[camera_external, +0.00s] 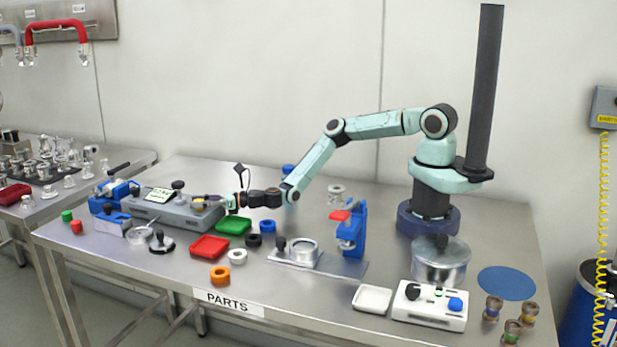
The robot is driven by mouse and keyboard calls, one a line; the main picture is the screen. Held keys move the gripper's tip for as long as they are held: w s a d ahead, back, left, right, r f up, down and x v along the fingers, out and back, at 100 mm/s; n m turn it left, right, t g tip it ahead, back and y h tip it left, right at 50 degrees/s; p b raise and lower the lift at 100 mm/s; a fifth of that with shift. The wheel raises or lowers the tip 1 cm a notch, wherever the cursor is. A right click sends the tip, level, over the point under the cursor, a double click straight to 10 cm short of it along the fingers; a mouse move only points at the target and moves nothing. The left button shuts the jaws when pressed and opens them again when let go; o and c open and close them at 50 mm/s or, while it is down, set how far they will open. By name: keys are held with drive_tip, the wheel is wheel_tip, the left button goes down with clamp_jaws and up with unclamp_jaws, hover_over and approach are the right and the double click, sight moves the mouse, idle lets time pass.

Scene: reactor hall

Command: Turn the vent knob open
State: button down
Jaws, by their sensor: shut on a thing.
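A long grey instrument (172,212) with a small lit screen stands at the left of the table. A black knob (178,185) stands up from its top, clear of my gripper. My arm reaches left across the table, and my gripper (213,198) is at the instrument's right end, pointing left. It is shut on a small part there, which appears to be the vent knob. The fingers hide most of that part, so its turn angle cannot be told.
Green (233,226) and red (209,247) trays lie just in front of my gripper, with black, white and orange rings nearby. A blue clamp stand (351,232) stands to the right. Blue-handled devices (113,190) stand left of the instrument.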

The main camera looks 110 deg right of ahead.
drive_tip(key=shift+m+g+h, duration=1)
drive_tip(key=shift+m+h, duration=0.25)
drive_tip(key=shift+h, duration=0.4)
drive_tip(key=shift+m+g+h, duration=1)
drive_tip(key=shift+m+h, duration=0.25)
drive_tip(key=shift+h, duration=0.4)
drive_tip(key=c, duration=0.8)
unclamp_jaws()
